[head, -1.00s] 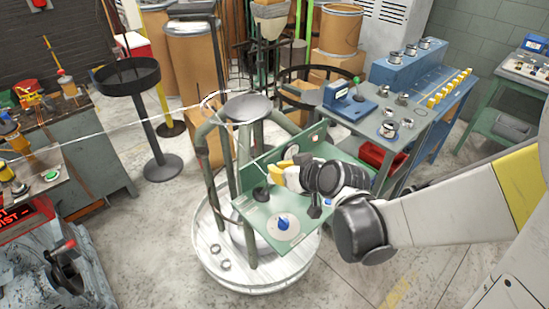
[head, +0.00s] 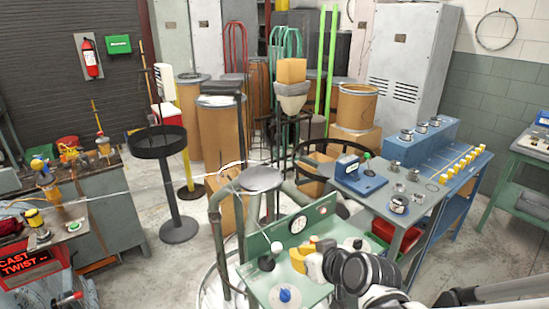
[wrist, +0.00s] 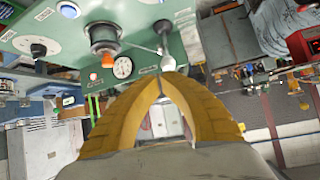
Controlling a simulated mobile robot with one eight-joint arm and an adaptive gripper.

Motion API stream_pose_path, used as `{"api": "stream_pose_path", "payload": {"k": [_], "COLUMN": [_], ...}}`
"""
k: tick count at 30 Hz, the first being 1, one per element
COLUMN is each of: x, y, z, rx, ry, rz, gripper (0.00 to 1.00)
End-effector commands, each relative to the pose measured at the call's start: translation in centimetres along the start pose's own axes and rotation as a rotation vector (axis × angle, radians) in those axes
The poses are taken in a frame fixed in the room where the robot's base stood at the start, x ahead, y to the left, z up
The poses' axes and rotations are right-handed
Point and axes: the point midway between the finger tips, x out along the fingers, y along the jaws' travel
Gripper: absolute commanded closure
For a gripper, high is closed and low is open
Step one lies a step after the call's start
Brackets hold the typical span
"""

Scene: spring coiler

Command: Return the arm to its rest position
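My gripper (head: 301,260) shows as yellow-orange fingers over the green control panel (head: 262,290) in the head view. In the wrist view the fingertips (wrist: 160,82) meet with nothing visible between them, so it is shut. A black-based lever with a white knob (head: 277,248) stands just left of the fingertips. In the wrist view a pale round knob (wrist: 167,63) shows just beyond the tips; I cannot tell whether they touch. My dark wrist and pale arm reach in from the lower right in the head view.
The panel bears a blue knob (head: 285,295) and a gauge (head: 298,224). A grey table (head: 385,205) with a blue device (head: 360,183) stands to the right. A black round stand (head: 158,142) is at left. A pale wire (head: 150,186) crosses to the coiler top (head: 262,179).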

Motion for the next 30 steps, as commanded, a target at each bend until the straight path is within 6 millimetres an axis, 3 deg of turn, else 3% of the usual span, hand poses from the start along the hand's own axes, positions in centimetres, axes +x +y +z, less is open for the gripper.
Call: {"api": "stream_pose_path", "payload": {"k": [5, 8, 12, 18, 22, 30], "x": [-3.8, -7.0, -11.7, -16.7, -18.1, -18.4], "y": [0.8, 1.4, 2.4, 3.2, 3.5, 3.5], "z": [0.4, 1.2, 2.9, 5.2, 5.9, 6.0], "rx": [0.045, 0.088, 0.151, 0.219, 0.238, 0.243], "ry": [-0.076, -0.139, -0.220, -0.292, -0.310, -0.314], "rz": [0.050, 0.100, 0.184, 0.282, 0.314, 0.320], "gripper": [1.00, 1.00, 1.00, 1.00, 1.00, 1.00]}}
